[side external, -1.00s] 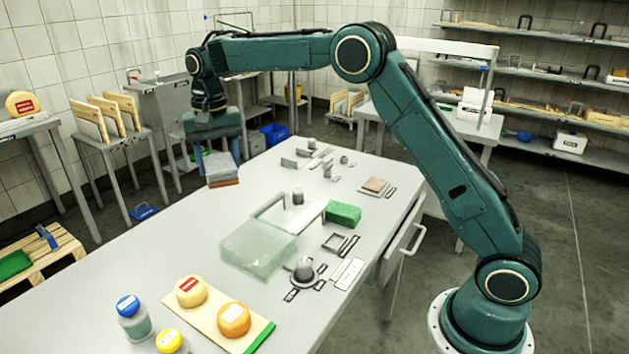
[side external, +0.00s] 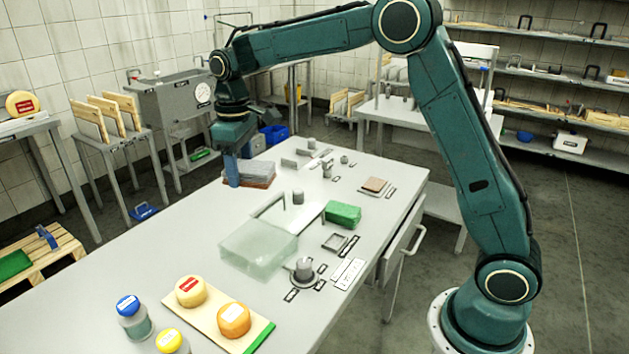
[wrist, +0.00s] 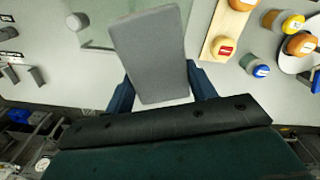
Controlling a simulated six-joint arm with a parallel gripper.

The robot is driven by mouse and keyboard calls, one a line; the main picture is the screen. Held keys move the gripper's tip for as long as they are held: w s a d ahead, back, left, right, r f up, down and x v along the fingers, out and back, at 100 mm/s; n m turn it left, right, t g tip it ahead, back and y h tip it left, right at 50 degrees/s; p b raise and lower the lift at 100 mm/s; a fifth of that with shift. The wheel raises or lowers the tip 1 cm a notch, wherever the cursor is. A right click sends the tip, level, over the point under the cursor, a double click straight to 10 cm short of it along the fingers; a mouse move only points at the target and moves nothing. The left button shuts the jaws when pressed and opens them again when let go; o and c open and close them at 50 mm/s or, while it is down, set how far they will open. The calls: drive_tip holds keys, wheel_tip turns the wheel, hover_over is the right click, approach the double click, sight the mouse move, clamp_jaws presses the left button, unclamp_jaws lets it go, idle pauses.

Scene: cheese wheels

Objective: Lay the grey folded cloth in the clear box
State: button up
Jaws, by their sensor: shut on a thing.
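The grey folded cloth (side external: 257,168) is at the far left part of the table in the side view, with a reddish-brown layer directly under it. My gripper (side external: 236,172) points down at its near side. In the wrist view the cloth (wrist: 148,50) lies between the two blue fingers of my gripper (wrist: 160,88), which is shut on it. Whether the brown layer is held too, or touches the table, I cannot tell. The clear box (side external: 258,247) stands mid-table, nearer the side camera and apart from the cloth. Part of it shows in the wrist view (wrist: 98,38).
A green block (side external: 343,213) stands right of the clear box. A board (side external: 215,317) with two cheese wheels and jars with coloured lids are at the near end. A grey cylinder (side external: 298,197) and small metal pieces stand beyond the box.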

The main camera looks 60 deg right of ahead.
sight(253, 253)
drive_tip(key=shift+s, duration=0.15)
drive_tip(key=shift+f, duration=0.1)
wheel_tip(253, 253, down, 20)
drive_tip(key=shift+r, duration=0.1)
idle(1.0)
drive_tip(key=o, duration=0.7)
drive_tip(key=shift+o, duration=0.4)
wheel_tip(253, 253, up, 12)
idle(0.3)
